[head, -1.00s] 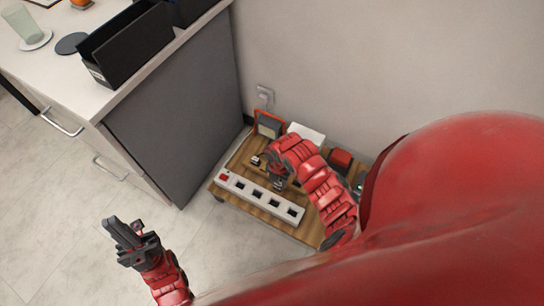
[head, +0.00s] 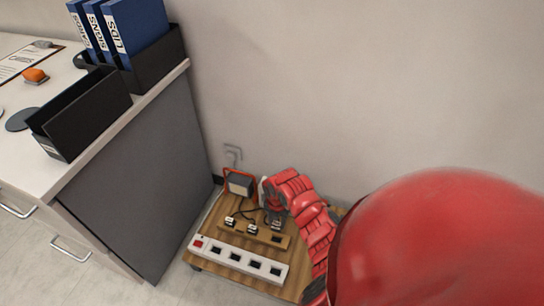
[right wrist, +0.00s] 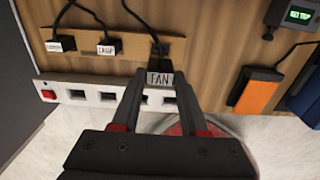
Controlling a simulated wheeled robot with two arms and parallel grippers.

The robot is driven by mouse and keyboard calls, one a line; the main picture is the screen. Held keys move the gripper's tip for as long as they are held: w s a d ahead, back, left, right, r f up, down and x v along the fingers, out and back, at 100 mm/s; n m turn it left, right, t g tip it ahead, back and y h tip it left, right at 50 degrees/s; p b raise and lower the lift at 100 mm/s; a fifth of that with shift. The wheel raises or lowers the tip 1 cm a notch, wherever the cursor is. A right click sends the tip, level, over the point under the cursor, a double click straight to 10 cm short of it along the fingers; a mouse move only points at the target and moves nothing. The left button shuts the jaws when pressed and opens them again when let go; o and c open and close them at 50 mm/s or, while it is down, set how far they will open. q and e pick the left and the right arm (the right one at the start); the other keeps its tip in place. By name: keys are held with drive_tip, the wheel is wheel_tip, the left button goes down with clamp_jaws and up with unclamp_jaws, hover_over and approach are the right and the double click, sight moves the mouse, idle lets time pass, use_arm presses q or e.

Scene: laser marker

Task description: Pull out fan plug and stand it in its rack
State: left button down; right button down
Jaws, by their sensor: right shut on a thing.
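The black fan plug (right wrist: 160,79), with a FAN label, is between the fingers of my right gripper (right wrist: 156,92), which is shut on it. In the head view my right gripper (head: 277,222) is low over the wooden rack (head: 232,226), at its right part. Two other labelled plugs, one marked LAMP (right wrist: 108,47), stand in the rack (right wrist: 83,42) to the left. I cannot tell whether the fan plug touches the rack. The white power strip (head: 238,257) lies in front, its visible sockets empty, with a red switch (right wrist: 48,93). My left gripper is out of view.
An orange-and-black box (right wrist: 255,92) and a device with a green display (right wrist: 298,15) are at the right. A framed work lamp (head: 239,184) stands behind the rack. A grey cabinet (head: 150,170) rises at the left. Cords trail behind the plugs.

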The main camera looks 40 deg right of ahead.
idle(0.5)
drive_tip(key=shift+f, duration=0.15)
drive_tip(key=shift+f+b, duration=2.55)
drive_tip(key=shift+f, duration=0.25)
drive_tip(key=shift+b, duration=0.4)
